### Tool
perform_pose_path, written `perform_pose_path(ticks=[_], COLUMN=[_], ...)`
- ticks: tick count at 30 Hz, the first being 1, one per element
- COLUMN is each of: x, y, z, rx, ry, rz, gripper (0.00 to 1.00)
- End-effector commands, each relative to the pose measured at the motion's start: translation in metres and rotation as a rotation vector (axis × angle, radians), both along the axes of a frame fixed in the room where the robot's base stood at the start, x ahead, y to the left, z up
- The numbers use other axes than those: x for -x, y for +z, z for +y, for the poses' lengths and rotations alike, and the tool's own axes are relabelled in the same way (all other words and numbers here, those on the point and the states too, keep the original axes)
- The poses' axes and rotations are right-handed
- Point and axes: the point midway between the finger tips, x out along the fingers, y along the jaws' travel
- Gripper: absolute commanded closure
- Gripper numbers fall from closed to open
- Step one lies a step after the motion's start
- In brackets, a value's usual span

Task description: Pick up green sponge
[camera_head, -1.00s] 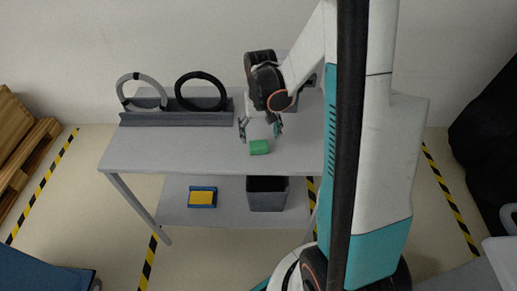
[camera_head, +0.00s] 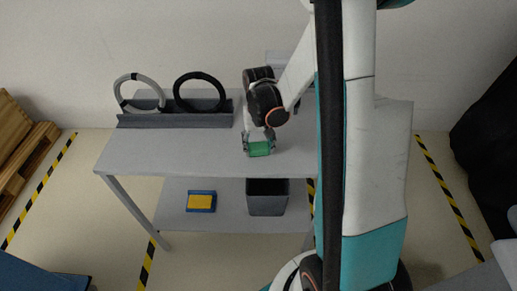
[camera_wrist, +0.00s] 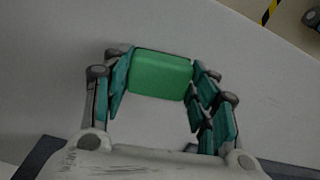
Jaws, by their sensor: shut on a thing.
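The green sponge (camera_head: 260,149) is a small green block at the tabletop of the grey cart (camera_head: 150,155), near its front edge. My gripper (camera_head: 259,147) is over it from behind, with one finger on each side. In the wrist view the green sponge (camera_wrist: 160,75) sits between the fingertips of my gripper (camera_wrist: 160,78), which is shut on it. Both fingers touch its short ends. I cannot tell whether the sponge is lifted off the tabletop.
A dark grey rack (camera_head: 175,118) with a grey ring (camera_head: 120,92) and a black ring (camera_head: 177,92) stands at the back left of the tabletop. On the lower shelf are a blue tray with a yellow block (camera_head: 200,202) and a dark bin (camera_head: 267,204). The tabletop's left front is clear.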

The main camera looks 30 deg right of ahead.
Motion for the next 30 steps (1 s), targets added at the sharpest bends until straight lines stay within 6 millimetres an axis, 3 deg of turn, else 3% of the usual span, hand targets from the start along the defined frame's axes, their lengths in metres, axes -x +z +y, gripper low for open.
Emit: perform_pose_path(ticks=[8,14,20,30], x=[0.000,0.000,0.000,0.000], y=[0.001,0.016,0.054,0.147], z=[0.000,0.000,0.000,0.000], rx=[0.000,0.000,0.000,0.000], ry=[0.000,0.000,0.000,0.000], rz=[0.000,0.000,0.000,0.000], gripper=[0.59,0.59,0.59,0.59])
